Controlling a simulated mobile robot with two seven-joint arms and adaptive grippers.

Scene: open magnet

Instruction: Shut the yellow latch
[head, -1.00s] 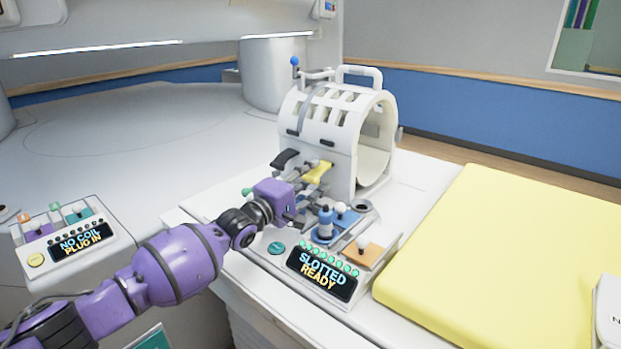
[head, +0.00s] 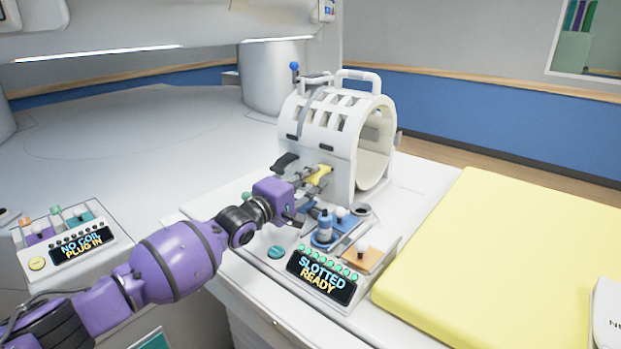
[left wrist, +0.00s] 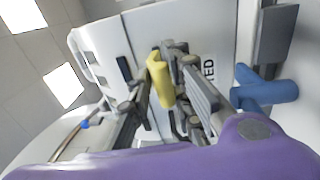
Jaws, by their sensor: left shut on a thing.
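The yellow latch (head: 319,174) is on the near side of the white ring-shaped coil (head: 318,118), low down on its front. My left gripper (head: 305,187) reaches in from the left at the latch. In the left wrist view the yellow latch (left wrist: 159,78) stands between the two grey fingers, which are shut on it. The exact contact is partly hidden by the purple gripper body in the head view. My right gripper is not in view.
A yellow pad (head: 500,260) lies to the right. A second panel (head: 80,245) is at the left.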

